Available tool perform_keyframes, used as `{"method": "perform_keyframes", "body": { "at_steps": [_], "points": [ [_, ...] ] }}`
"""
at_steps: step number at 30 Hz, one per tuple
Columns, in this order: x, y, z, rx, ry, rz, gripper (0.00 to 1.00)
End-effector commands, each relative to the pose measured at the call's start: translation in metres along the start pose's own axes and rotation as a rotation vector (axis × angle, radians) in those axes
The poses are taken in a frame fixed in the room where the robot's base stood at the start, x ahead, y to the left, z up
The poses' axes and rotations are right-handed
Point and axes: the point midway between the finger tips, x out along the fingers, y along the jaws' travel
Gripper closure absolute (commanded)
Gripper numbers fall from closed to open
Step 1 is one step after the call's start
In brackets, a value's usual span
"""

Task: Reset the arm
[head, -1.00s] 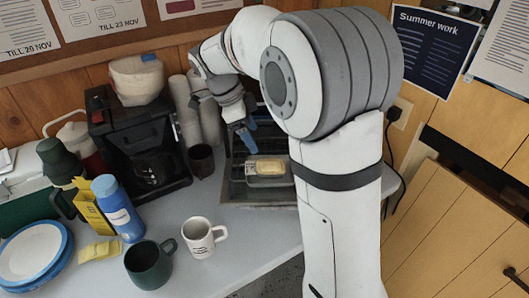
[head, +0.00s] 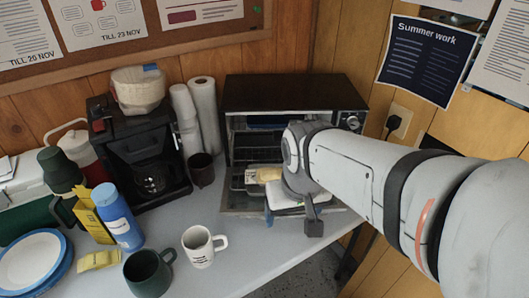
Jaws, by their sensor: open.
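My gripper (head: 291,216) hangs in front of the toaster oven (head: 290,92), low over its lowered door (head: 243,199). Its jaws are apart, with a dark finger on the right and a small blue tip on the left. I see nothing held between them. My wrist hides part of the oven's inside and whatever lies right of the yellow item.
A blue bottle (head: 118,215), white mug (head: 202,245), green mug (head: 148,272) and plates (head: 33,262) are nearer. The counter (head: 262,248) front right is clear.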

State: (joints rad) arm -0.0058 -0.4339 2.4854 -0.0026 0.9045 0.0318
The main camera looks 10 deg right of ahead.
Motion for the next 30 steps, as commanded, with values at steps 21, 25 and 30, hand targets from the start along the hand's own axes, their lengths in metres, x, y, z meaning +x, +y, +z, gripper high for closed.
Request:
{"method": "perform_keyframes", "body": {
  "at_steps": [21, 25, 30],
  "points": [
    [-0.063, 0.002, -0.007, -0.027, 0.027, 0.000, 0.24],
    [-0.079, 0.002, -0.009, -0.028, 0.035, 0.001, 0.24],
    [-0.075, 0.002, -0.008, -0.028, 0.036, 0.001, 0.24]
  ]
}}
